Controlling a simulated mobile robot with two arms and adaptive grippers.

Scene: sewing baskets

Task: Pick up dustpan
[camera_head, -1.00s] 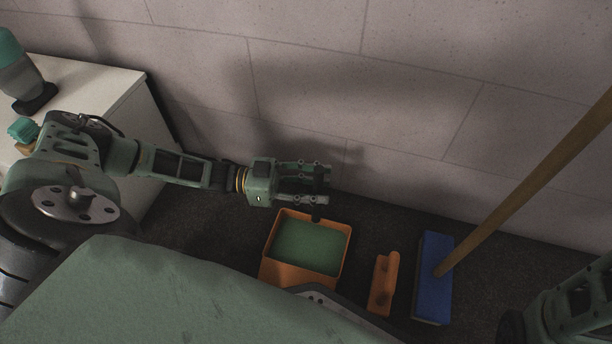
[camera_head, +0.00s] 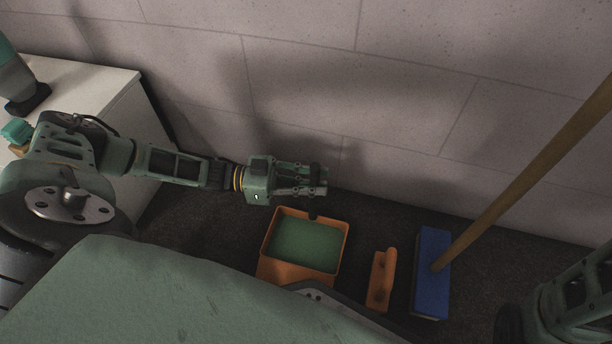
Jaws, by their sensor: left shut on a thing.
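The dustpan (camera_head: 272,268) is an orange tray with a green inside, low on the dark floor near the wall. A dark upright handle (camera_head: 313,211) rises at its far edge. My left gripper (camera_head: 318,181) reaches in from the left above that far edge. Its fingers are shut on the top of the handle, which they mostly hide. The near part of the dustpan is hidden behind my own body. My right arm shows at the lower right corner, but its gripper is not in view.
An orange hand brush (camera_head: 381,280) lies to the right of the dustpan. A blue broom head (camera_head: 432,275) with a long wooden stick (camera_head: 530,178) is further right. A white cabinet (camera_head: 125,125) stands at left. The stone wall (camera_head: 400,80) is close behind the gripper.

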